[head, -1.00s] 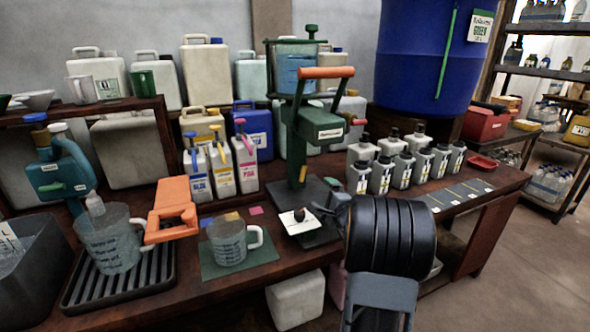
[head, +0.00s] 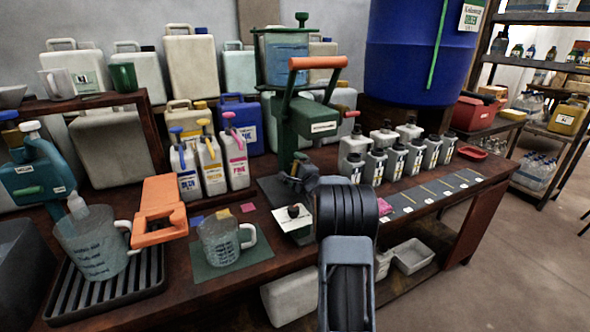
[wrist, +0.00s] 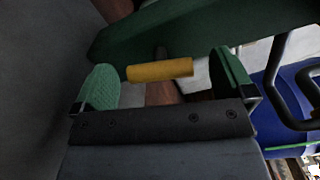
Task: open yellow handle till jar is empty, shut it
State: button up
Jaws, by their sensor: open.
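The green dispenser (head: 312,118) stands on the bench, with a clear jar (head: 287,62) on top holding bluish liquid. The yellow handle (wrist: 160,70) shows in the wrist view as a short bar on a dark stem, below a green body. My gripper (wrist: 165,82) is open around it, one green-padded finger on each side, with gaps between pads and bar. In the head view my gripper (head: 297,172) is at the dispenser's post and hides the handle there. A white square piece with a dark knob (head: 293,217) is below it.
An orange lever (head: 318,63) sticks out above my gripper. A measuring jug (head: 220,245) stands on a green mat to the left. Several grey bottles (head: 375,165) stand close on the right. A blue drum (head: 412,60) stands behind them.

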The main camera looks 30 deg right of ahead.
jog(key=shift+w+d, duration=0.1)
jog(key=shift+w, duration=0.5)
jog(key=c, duration=0.8)
jog(key=shift+o, duration=0.2)
